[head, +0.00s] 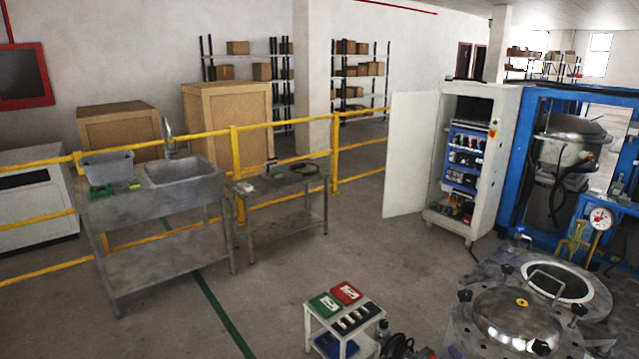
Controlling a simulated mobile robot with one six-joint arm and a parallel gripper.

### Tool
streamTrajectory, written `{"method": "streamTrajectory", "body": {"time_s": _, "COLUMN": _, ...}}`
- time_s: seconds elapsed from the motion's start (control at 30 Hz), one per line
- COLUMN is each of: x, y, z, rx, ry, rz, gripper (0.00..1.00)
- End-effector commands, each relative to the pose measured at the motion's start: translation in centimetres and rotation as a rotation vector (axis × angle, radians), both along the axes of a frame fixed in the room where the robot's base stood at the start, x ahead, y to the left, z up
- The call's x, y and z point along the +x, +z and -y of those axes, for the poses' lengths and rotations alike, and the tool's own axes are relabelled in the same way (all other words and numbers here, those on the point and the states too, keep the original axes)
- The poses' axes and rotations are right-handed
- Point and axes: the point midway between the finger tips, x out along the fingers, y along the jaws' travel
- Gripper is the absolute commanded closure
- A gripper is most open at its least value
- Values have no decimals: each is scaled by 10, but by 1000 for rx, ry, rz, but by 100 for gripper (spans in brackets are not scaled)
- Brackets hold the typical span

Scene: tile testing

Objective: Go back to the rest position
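My arm and gripper do not show in the head view, so I cannot see how the gripper stands or whether it holds anything. The task names no object. The view looks across a workshop floor from above.
A small white table (345,340) stands front centre, left of a round metal lid (515,318). A steel sink bench (150,200) and low table (280,184) stand at left along a yellow railing (235,165). A white cabinet (480,110) is open. The mid floor (350,240) is clear.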

Motion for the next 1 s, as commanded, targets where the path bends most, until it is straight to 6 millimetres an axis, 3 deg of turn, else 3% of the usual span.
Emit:
{"method": "streamTrajectory", "body": {"time_s": 0.03, "x": 7, "y": -2, "z": -16, "rx": 9, "ry": 27, "rz": -1, "gripper": 74}}
{"method": "streamTrajectory", "body": {"time_s": 0.2, "x": 25, "y": -9, "z": -58, "rx": 40, "ry": 83, "rz": -5, "gripper": 74}}
{"method": "streamTrajectory", "body": {"time_s": 0.57, "x": 67, "y": -41, "z": -125, "rx": 71, "ry": 61, "rz": -80, "gripper": 74}}
{"method": "streamTrajectory", "body": {"time_s": 0.77, "x": 89, "y": -72, "z": -152, "rx": 39, "ry": -8, "rz": -154, "gripper": 74}}
{"method": "streamTrajectory", "body": {"time_s": 1.0, "x": 104, "y": -124, "z": -179, "rx": -52, "ry": -119, "rz": -292, "gripper": 74}}
